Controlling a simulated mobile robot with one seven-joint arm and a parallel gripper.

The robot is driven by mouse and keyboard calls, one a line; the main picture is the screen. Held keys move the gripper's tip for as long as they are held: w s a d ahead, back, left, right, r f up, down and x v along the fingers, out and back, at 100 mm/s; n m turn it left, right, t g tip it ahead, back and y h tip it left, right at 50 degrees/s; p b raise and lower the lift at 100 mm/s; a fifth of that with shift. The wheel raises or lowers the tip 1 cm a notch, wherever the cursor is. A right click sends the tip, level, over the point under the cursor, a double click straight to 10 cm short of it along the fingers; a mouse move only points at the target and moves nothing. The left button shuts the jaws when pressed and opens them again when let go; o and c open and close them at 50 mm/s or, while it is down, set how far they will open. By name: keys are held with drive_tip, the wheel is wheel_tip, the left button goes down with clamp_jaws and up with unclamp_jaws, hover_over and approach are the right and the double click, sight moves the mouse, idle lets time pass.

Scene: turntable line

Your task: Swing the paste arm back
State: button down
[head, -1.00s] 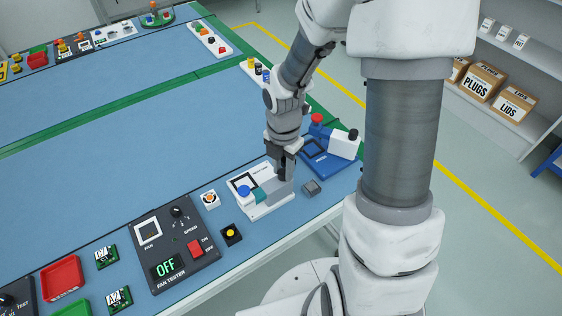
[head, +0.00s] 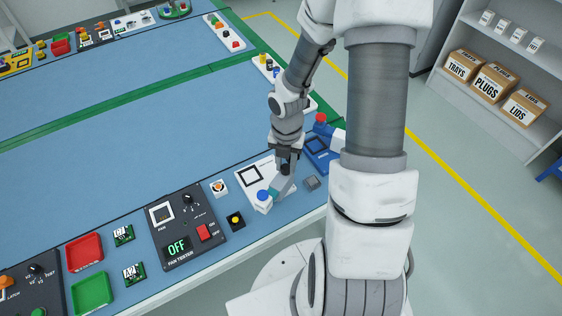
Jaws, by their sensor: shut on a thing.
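The paste station is a white plate (head: 244,190) with a black square outline, at the front edge of the blue bench. The bar lies clear to the right of the square outline. My gripper (head: 285,168) points down and is shut on the paste arm near its far end, by a dark knob. The fingertips are partly hidden.
A small grey block (head: 312,183) sits close on the right. A blue station (head: 320,150) with a red knob stands behind it. On the left are a black button box (head: 236,221) and the fan tester (head: 186,228), reading OFF. The bench middle (head: 150,130) is clear.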

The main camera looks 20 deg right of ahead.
idle(0.5)
drive_tip(key=c, duration=0.6)
unclamp_jaws()
drive_tip(key=shift+r, duration=0.15)
wheel_tip(320, 180, up, 17)
drive_tip(key=p, duration=0.5)
drive_tip(key=shift+r, duration=0.1)
